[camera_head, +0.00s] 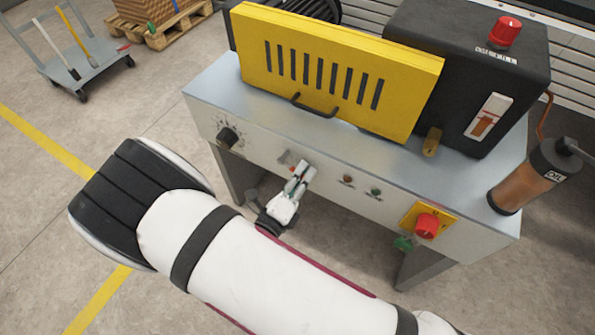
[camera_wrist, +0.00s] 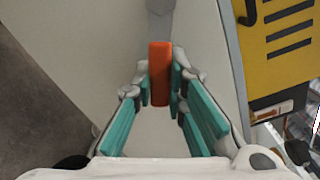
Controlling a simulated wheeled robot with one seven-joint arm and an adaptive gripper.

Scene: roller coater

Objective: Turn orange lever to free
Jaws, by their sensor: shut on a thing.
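The orange lever (camera_wrist: 160,75) shows in the wrist view between the fingertips of my gripper (camera_wrist: 160,85). A grey shank runs from the lever toward the top of that view. My gripper is shut on the lever, with one teal-padded finger on each side. In the head view my gripper (camera_head: 297,180) is at the front panel of the machine, between the black dial and the small buttons. The lever is mostly hidden there, and any markings for its positions cannot be read.
The panel carries a black dial (camera_head: 228,138) on the left and a red knob on a yellow plate (camera_head: 428,222) on the right. A yellow guard (camera_head: 330,75) with a handle stands above. An orange-brown oil can (camera_head: 525,180) stands at the right end. Floor in front is open.

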